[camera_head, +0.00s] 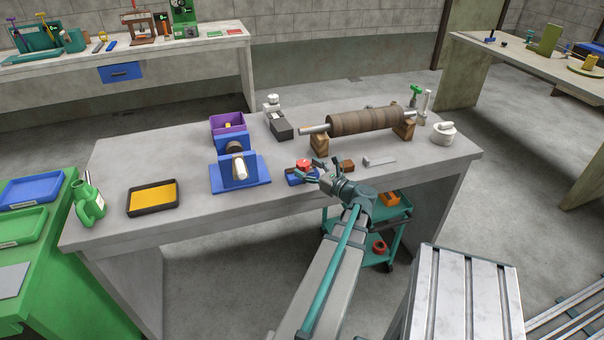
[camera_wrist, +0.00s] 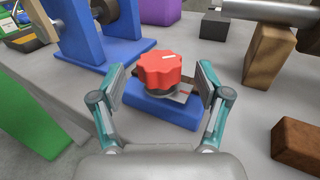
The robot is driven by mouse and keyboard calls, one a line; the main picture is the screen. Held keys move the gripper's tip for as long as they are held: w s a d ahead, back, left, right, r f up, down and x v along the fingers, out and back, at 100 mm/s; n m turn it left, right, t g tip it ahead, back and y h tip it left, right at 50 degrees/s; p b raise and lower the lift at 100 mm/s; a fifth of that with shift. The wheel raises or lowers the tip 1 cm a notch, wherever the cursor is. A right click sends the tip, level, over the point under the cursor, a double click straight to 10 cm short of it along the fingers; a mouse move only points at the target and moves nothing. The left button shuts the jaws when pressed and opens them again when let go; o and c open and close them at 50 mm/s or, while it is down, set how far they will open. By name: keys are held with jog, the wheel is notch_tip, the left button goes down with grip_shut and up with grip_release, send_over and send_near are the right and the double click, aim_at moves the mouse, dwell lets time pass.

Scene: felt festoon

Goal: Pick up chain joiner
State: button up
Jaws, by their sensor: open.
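A blue block with a lobed red knob on top (camera_head: 303,164), the likeliest chain joiner here, sits on the workbench. It also shows in the wrist view, where its red knob (camera_wrist: 162,68) stands over a small metal plate and the blue base (camera_wrist: 155,112). My gripper (camera_wrist: 162,82) is open, with one finger to the left and one to the right of the knob in the wrist view. I see no contact, and nothing is held. In the head view my gripper (camera_head: 317,171) is at the block and hides part of it.
A blue stand with a roller (camera_head: 239,170) is left of the block. A brown roll on wooden supports (camera_head: 366,121) lies behind it. A brown wooden block (camera_wrist: 300,146) sits close on the right in the wrist view.

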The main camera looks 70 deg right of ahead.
jog(key=shift+x, duration=1.15)
jog(key=c, duration=1.4)
jog(key=shift+r, duration=0.2)
